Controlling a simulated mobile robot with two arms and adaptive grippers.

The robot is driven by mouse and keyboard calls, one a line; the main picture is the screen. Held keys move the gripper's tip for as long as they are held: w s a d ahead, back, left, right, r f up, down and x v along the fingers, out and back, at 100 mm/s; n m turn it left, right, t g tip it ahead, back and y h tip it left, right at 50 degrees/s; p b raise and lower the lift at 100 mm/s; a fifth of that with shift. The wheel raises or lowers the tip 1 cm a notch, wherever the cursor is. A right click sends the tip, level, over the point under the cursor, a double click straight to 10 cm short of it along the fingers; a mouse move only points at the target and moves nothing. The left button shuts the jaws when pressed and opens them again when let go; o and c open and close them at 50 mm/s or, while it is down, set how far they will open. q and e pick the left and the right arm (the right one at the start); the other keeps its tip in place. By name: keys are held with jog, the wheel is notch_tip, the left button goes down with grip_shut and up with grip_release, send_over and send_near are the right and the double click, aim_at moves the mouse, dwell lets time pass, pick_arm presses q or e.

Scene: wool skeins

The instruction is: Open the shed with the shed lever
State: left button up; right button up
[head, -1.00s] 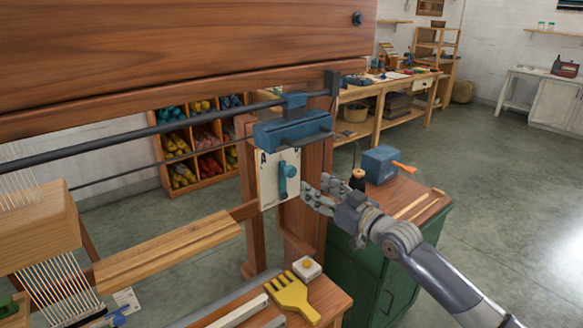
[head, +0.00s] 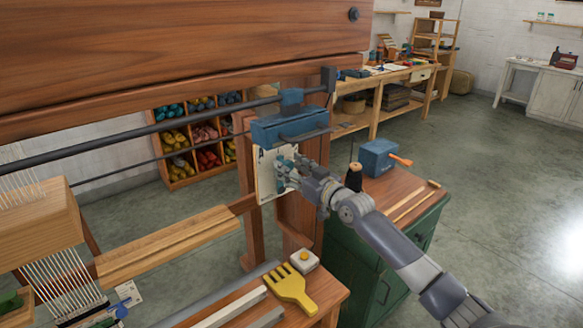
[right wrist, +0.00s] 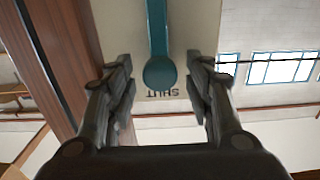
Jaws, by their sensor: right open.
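The shed lever (right wrist: 160,68) is a teal handle with a rounded end on a pale plate (head: 264,172) fixed to the loom's wooden post. In the right wrist view it hangs between the two fingers of my right gripper (right wrist: 162,85), with a gap on both sides. The plate carries the word "SHUT", upside down in that view, close to the lever's rounded end. In the head view my right gripper (head: 290,174) is in front of the plate and covers most of the lever. My right gripper is open. My left gripper is not in view.
A blue housing (head: 290,127) and dark rods sit just above the plate. A yellow comb (head: 292,289) and a white button box (head: 305,260) lie on the wooden ledge below. A green cabinet (head: 354,254) with a blue box (head: 378,157) and a dark spool (head: 354,177) stands to the right.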

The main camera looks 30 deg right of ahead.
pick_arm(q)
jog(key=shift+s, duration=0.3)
pick_arm(e)
jog(key=shift+c, duration=0.5)
grip_shut()
pick_arm(q)
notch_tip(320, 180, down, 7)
jog(key=b, duration=0.6)
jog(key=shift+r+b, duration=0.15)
jog(key=shift+b, duration=0.15)
pick_arm(e)
jog(key=shift+w+d+f+m, duration=0.1)
jog(key=shift+d+f+m, duration=0.1)
jog(key=shift+d+m, duration=0.7)
jog(key=shift+w+d+f+m, duration=0.1)
jog(key=shift+d+f+m, duration=0.15)
jog(key=shift+d+m, duration=0.7)
jog(key=shift+d+f+m, duration=0.2)
jog(key=shift+d+m, duration=0.5)
jog(key=shift+m, duration=0.35)
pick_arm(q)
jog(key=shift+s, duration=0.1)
pick_arm(e)
jog(key=shift+o, duration=0.5)
grip_release()
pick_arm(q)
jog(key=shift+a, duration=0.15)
